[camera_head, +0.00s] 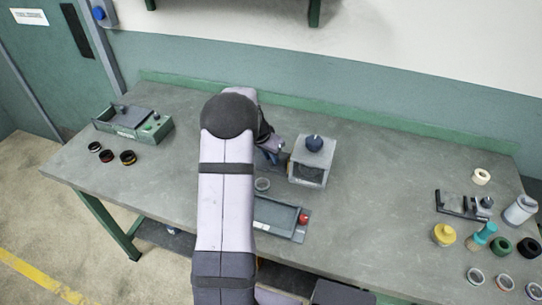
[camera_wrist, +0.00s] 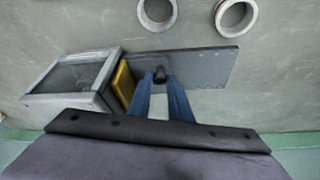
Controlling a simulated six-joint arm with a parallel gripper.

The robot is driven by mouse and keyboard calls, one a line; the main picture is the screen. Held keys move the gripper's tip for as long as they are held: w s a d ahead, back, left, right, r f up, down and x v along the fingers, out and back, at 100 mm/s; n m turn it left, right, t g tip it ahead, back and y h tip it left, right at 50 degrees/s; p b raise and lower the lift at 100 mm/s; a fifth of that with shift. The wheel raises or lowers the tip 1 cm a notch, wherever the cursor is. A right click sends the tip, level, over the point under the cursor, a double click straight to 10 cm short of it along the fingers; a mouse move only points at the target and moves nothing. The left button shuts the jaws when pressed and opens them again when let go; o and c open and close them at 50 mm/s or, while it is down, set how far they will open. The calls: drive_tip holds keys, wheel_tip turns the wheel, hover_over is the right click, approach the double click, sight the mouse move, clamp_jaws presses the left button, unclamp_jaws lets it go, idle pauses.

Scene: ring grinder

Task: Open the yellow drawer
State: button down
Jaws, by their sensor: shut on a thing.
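The yellow drawer (camera_wrist: 122,84) shows in the wrist view as a narrow yellow face along the side of a grey box (camera_wrist: 75,75). How far it stands out of the box is hard to tell. My gripper (camera_wrist: 161,80) is just right of the yellow face there, its blue fingers shut on a small dark knob (camera_wrist: 160,76). The knob's join to the drawer is hidden. In the head view, my gripper (camera_head: 271,157) is low at the left side of the same grey box (camera_head: 317,157), which has a dark blue ball knob on top.
A dark plate (camera_wrist: 212,66) lies beneath my fingers. Two metal rings lie beyond it, one (camera_wrist: 236,14) at the top right. In the head view, a grey tray (camera_head: 275,216) with a red knob is in front of the box.

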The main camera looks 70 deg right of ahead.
drive_tip(key=w+b, duration=0.4)
drive_tip(key=w, duration=0.7)
drive_tip(key=shift+w, duration=0.25)
drive_tip(key=c, duration=1.6)
unclamp_jaws()
drive_tip(key=shift+s, duration=0.1)
drive_tip(key=shift+r, duration=0.1)
drive_tip(key=shift+b+v, duration=1.15)
drive_tip(key=shift+v, duration=2.5)
